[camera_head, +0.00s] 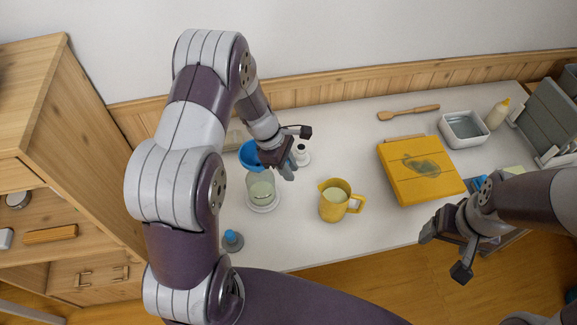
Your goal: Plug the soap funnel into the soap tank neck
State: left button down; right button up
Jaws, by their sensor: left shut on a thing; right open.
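The blue soap funnel (251,156) is held by my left gripper (287,168), which is shut on it. The funnel is at the upper rim of a clear soap tank (260,186) with pale green soap in it. The tank stands on a white round base (263,208). Whether the funnel's spout is inside the neck or only above it cannot be told, as the funnel bowl and my arm cover part of it. My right gripper (443,251) is open and empty at the right, beyond the table's front edge.
A yellow jug (336,203) with pale liquid stands right of the tank. A white bottle (303,154) stands behind my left gripper. A blue-topped grey piece (232,240) is at the front edge. A yellow box (420,172), white basin (463,128) and wooden brush (408,113) are further right.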

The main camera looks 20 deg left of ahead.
pick_arm(q)
jog(key=c, duration=0.9)
grip_release()
jog(key=shift+r, duration=0.15)
jog(key=shift+p+v, duration=1.9)
jog(key=shift+v, duration=0.1)
jog(key=shift+a+r, duration=0.1)
